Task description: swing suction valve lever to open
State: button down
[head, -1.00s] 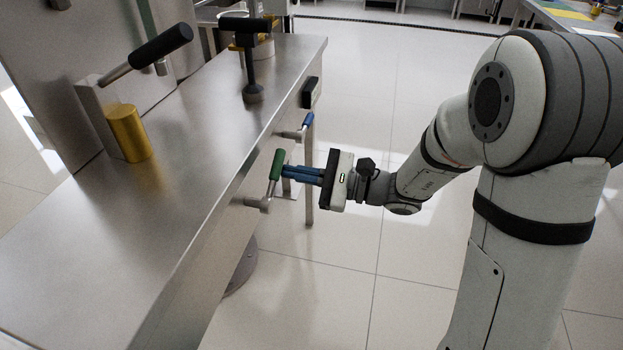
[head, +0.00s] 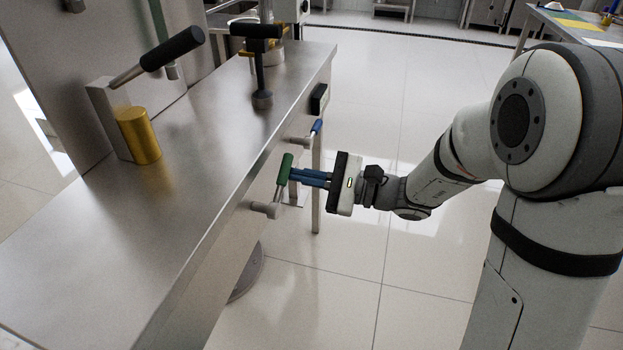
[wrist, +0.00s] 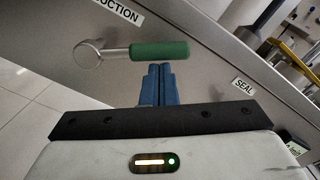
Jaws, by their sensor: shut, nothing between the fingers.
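The suction valve lever (head: 283,171) has a green grip and a metal stem, and sticks out from the front face of the steel bench. It also shows in the wrist view (wrist: 160,50), lying sideways with its metal hub at the left, under a partly cut label ending in "UCTION". My gripper (head: 294,174) has blue fingers pressed together with nothing between them. In the wrist view its fingertips (wrist: 160,68) are just below the green grip, near its middle. They look very close to the grip; I cannot tell whether they touch it.
On the steel bench (head: 200,215) stand a black-handled lever (head: 172,49), a brass cylinder (head: 138,135) and a black T-handle (head: 259,60). The tiled floor at right is open.

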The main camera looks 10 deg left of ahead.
jog(key=shift+s+a+r+n+b, duration=0.1)
jog(key=shift+s+r+n+b, duration=0.8)
jog(key=shift+n+b, duration=0.8)
jog(key=shift+s+a+r+n+b, duration=0.1)
jog(key=shift+s+r+n+b, duration=0.8)
jog(key=shift+n+b, duration=0.8)
jog(key=shift+s+r+n+b, duration=0.9)
jog(key=shift+n+b, duration=0.7)
jog(key=shift+b, duration=0.15)
